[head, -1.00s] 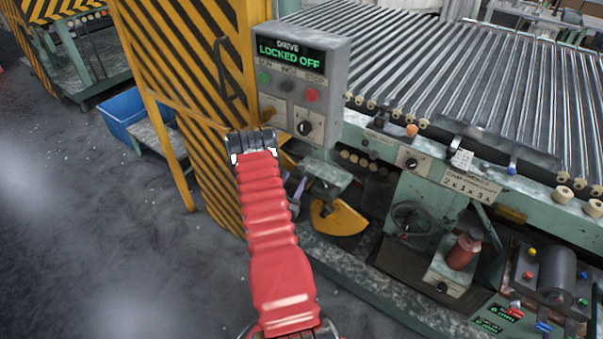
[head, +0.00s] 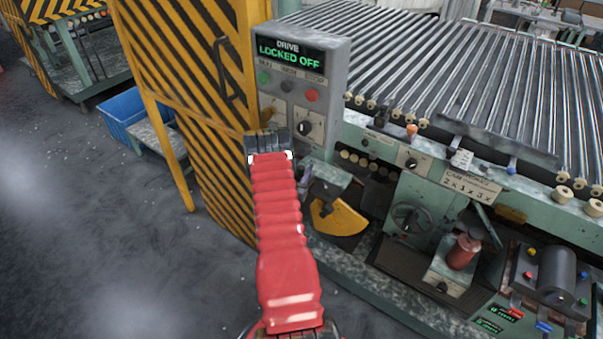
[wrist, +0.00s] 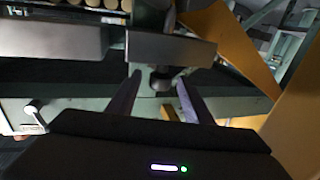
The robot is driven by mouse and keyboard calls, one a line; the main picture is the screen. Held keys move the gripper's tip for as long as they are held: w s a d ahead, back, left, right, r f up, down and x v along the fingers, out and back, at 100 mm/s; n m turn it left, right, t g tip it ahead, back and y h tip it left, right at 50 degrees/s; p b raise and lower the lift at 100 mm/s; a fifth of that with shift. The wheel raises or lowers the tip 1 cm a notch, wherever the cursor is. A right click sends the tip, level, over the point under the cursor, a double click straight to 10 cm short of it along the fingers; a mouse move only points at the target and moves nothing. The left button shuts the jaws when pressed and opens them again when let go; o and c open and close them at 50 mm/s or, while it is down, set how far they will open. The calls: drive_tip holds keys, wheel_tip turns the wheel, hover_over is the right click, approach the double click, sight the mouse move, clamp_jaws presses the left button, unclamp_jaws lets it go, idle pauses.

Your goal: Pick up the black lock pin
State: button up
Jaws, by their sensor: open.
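In the wrist view, a dark rounded knob (wrist: 161,81), which looks like the black lock pin, shows below a grey metal block (wrist: 170,49). I cannot make out the pin or the fingertips there.
The grey drive box (head: 302,85) reading "LOCKED OFF" stands just above my arm's end. A yellow striped guard (head: 213,165) is at its left. A yellow curved plate (head: 338,218) and the roller bed (head: 480,80) lie to the right. Open floor is at left.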

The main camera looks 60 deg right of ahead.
drive_tip(key=shift+w+d, duration=0.2)
drive_tip(key=shift+d, duration=2.1)
drive_tip(key=shift+c, duration=0.5)
drive_tip(key=shift+r, duration=0.1)
drive_tip(key=c, duration=1.1)
